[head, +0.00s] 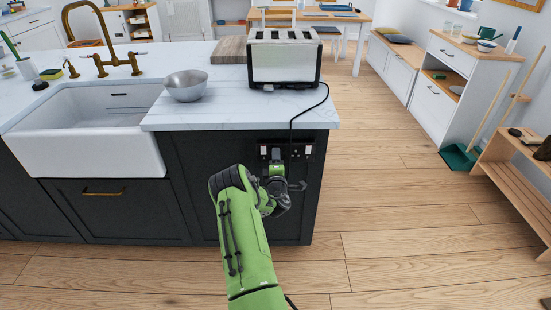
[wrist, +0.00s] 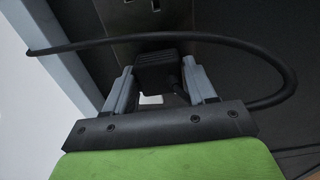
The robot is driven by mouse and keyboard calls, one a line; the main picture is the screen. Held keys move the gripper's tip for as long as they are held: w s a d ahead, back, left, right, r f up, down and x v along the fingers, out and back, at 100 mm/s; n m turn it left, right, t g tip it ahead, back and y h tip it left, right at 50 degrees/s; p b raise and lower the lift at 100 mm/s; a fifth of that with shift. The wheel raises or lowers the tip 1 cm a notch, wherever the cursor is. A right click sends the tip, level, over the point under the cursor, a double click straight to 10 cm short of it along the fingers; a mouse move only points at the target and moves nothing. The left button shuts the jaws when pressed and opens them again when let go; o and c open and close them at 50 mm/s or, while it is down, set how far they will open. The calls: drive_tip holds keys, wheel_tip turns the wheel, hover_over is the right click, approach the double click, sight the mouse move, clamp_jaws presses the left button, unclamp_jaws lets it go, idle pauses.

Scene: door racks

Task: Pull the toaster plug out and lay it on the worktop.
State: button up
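The toaster (head: 284,58), silver with black ends, stands on the worktop (head: 226,114) near its front right corner. Its black cord (head: 303,115) hangs over the edge to the socket panel (head: 309,150) on the dark island front. The black plug (wrist: 158,70) shows in the wrist view at the socket plate (wrist: 118,48); whether its pins are fully in is hidden. My gripper (wrist: 160,75) has one grey finger on each side of the plug, seemingly closed against it. The cord loops around the fingers. In the head view my gripper (head: 277,172) largely hides the plug.
A grey bowl (head: 186,86) sits left of the toaster, and a wooden board (head: 229,49) lies behind. The white sink (head: 85,148) is further left. Bare worktop lies in front of the toaster and bowl. A wooden rack (head: 515,190) stands at right.

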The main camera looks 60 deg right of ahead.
clamp_jaws()
drive_tip(key=b+v, duration=0.5)
drive_tip(key=v, duration=0.1)
idle(1.2)
